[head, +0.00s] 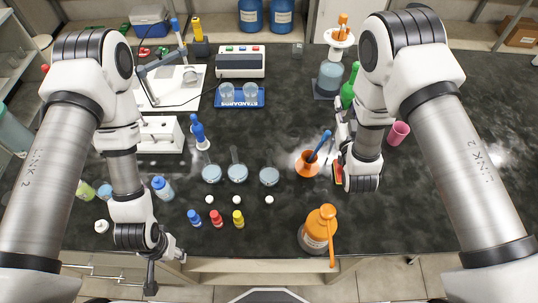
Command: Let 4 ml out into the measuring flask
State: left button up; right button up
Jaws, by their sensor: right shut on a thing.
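Several small clear flasks stand mid-bench: a left flask (211,173), a middle flask (237,173) and a right flask (269,176). I cannot tell which is the measuring flask. My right gripper (340,155) is right of them, beside an orange cup (307,164) with a blue-topped tool (320,145) leaning in it. It is shut on a small red-orange thing (338,173), mostly hidden by the gripper and wrist. My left gripper (167,268) is empty at the bench's front edge, its fingers spread apart.
White stoppers (241,200) and blue, red and yellow (238,219) small bottles stand before the flasks. A blue tray (239,103) with beakers and a white stand base (170,95) are farther back.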

jog(key=shift+s+r, duration=0.35)
jog(key=shift+a+r+y, duration=0.25)
jog(key=shift+y, duration=0.05)
jog(key=s+a+r+n+g+y, duration=0.45)
jog(key=a+r+n+y, duration=0.3)
jog(key=a+r, duration=0.2)
jog(key=s+a+r+n+g+y, duration=0.3)
jog(key=a+r+n+g+y, duration=0.3)
jog(key=a+r+y, duration=0.4)
jog(key=f+b, duration=0.2)
jog(key=d+f+g+h+b, duration=0.1)
jog(key=b, duration=0.1)
jog(key=shift+s+d+f, duration=0.1)
jog(key=shift+d+f, duration=0.05)
jog(key=shift+f, duration=0.2)
jog(key=shift+s, duration=0.15)
jog(key=shift+w, duration=0.2)
jog(key=shift+s, duration=0.1)
